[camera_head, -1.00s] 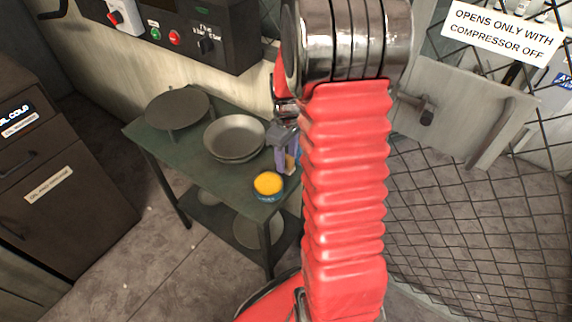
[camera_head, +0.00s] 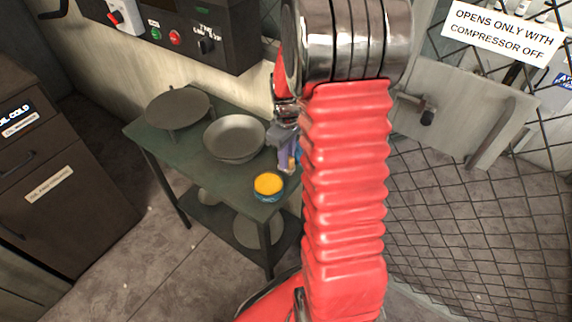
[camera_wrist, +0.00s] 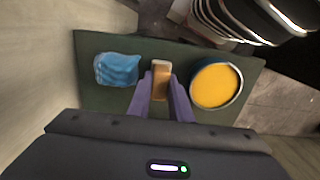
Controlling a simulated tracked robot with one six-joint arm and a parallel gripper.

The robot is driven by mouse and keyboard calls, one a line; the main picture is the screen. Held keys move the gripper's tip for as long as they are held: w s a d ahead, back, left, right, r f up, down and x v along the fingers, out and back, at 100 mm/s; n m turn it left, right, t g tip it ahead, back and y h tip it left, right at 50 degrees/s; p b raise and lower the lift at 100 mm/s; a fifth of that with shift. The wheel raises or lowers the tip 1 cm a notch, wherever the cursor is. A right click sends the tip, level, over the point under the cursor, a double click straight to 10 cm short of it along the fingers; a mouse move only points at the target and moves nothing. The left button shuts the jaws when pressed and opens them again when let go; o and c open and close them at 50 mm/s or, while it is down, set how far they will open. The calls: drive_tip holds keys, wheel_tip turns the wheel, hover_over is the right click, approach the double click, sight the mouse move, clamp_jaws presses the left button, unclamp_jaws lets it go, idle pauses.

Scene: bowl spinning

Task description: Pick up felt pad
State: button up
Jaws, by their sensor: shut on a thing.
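The felt pad, which I take to be the small tan block with a pale end (camera_wrist: 160,80), stands between the purple fingers of my gripper (camera_wrist: 161,92) in the wrist view. The fingers are shut on it. In the head view my gripper (camera_head: 287,160) is at the right end of the green table, partly hidden behind my red arm, with a bit of the tan block (camera_head: 292,164) showing. I cannot tell whether the block touches the table.
A tin of yellow paste (camera_wrist: 216,85) is close right of the block, and a crumpled blue cloth (camera_wrist: 117,69) is left. On the green table (camera_head: 180,150) stand a grey bowl (camera_head: 234,138) and a round dark plate (camera_head: 178,108). A mesh fence (camera_head: 470,220) is at right.

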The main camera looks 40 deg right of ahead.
clamp_jaws()
wheel_tip(320, 180, up, 10)
drive_tip(key=shift+r, duration=0.1)
idle(0.4)
idle(0.3)
